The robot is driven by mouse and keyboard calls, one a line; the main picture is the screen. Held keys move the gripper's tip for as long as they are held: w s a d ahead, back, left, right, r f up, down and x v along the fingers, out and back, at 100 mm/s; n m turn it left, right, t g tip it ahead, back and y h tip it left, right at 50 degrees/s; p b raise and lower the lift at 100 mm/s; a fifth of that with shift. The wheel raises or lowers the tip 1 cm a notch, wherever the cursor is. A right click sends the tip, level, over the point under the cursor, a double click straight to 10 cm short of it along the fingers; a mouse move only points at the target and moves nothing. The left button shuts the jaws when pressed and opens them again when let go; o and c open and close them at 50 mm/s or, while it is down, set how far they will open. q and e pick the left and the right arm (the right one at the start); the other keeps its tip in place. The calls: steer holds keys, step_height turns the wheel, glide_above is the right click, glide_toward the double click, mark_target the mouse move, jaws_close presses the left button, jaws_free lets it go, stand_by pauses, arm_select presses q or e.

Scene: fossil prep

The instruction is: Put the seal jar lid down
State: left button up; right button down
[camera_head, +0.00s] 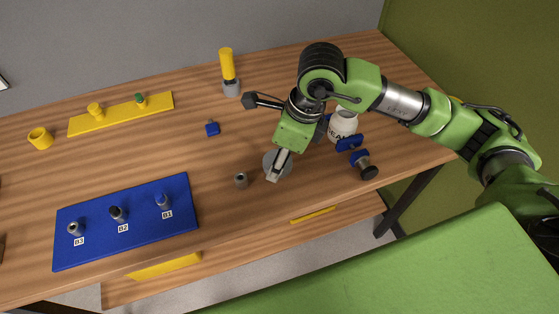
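The seal jar lid (287,170) is a grey disc at the middle of the table, partly covered by my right gripper (275,174). The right gripper points down at the lid, and its fingers look closed together on it. I cannot tell whether the lid touches the table or hangs just above it. The white seal jar (344,122) stands to the right, behind my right arm, which hides part of it. My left gripper is not in view.
A small grey cylinder (241,180) stands just left of the lid. A blue mat (90,240) with labelled posts lies front left. Blue clamp parts with a black knob (369,172) are at the right. A yellow-handled tool (228,67) stands behind. The table's front edge is near.

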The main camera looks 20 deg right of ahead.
steer(key=shift+w+f, duration=0.2)
steer(key=shift+f, duration=0.05)
steer(key=f+p, duration=0.1)
steer(key=f, duration=0.2)
steer(key=shift+w+d+p, duration=0.15)
steer(key=shift+w+p, duration=0.2)
steer(key=shift+p, duration=0.05)
steer(key=shift+f, duration=0.45)
steer(key=shift+f+b, duration=0.25)
steer(key=shift+b, duration=0.05)
steer(key=c, duration=1)
jaws_free()
steer(key=shift+r, duration=0.1)
steer(key=shift+c, duration=0.2)
